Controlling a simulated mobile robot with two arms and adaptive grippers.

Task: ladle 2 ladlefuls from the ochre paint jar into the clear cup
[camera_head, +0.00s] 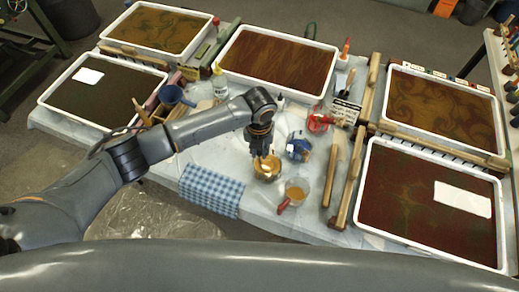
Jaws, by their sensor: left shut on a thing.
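A small round jar of ochre paint (265,176) stands on the covered table near the middle. A clear cup (304,187) stands just right of it and nearer me. Ochre shows inside the cup, and a red handle sticks out at its lower left. My left gripper (264,154) points down right above the ochre jar. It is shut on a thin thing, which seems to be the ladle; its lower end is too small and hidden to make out. My right gripper is not in view.
A blue jar (298,147) and a red-handled jug (319,121) stand close behind. Wooden sticks (347,186) lie to the right, a checked blue cloth (212,190) to the left. Marbling trays (365,205) surround the work area. A blue pot (172,95) stands behind my arm.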

